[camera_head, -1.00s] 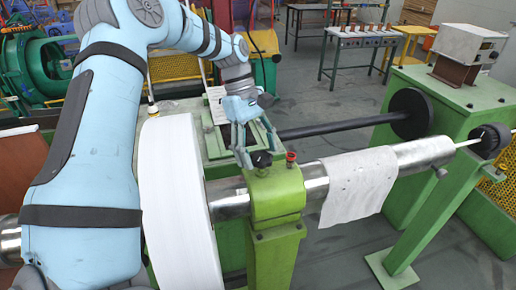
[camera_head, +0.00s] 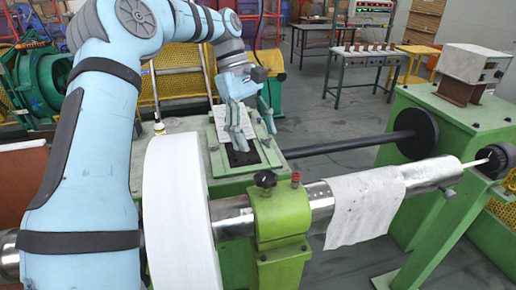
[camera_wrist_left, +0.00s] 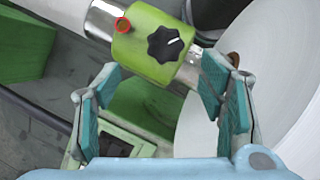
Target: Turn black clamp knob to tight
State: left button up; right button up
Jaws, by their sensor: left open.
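The black clamp knob (camera_head: 265,179) sits on top of the green clamp block (camera_head: 280,215), which closes over a shiny steel shaft (camera_head: 233,216). In the left wrist view the knob (camera_wrist_left: 165,43) is a lobed black disc with a short white mark on it, pointing to the upper right. My left gripper (camera_head: 256,141) is open and empty, above and behind the knob in the head view, clear of it. In the left wrist view its fingers (camera_wrist_left: 157,85) are spread wide, with the knob beyond them. My right gripper is not in view.
A small red fitting (camera_head: 295,179) stands beside the knob. A large white reel (camera_head: 180,215) is close on the left. A white cloth (camera_head: 364,205) drapes over the shaft on the right. A black bar (camera_head: 350,144) runs behind.

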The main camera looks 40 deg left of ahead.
aim_at(266, 176)
pick_arm(q)
notch_tip(266, 176, up, 5)
jog(key=s+a+n+t+b, duration=0.1)
jog(key=s+a+n+t, duration=0.15)
jog(key=n, duration=2.25)
jog(key=d+f+n, duration=0.2)
jog(key=f+n, duration=0.2)
jog(key=n, duration=0.1)
jog(key=w+d+f+n, duration=0.1)
jog(key=d+f+n, duration=0.1)
jog(key=f+n, duration=0.3)
jog(key=d+f+n+g+b, duration=0.1)
jog(key=d+f+n, duration=0.1)
jog(key=f+n, duration=0.2)
jog(key=shift+w+f+n, duration=0.3)
jog(key=shift+n, duration=0.7)
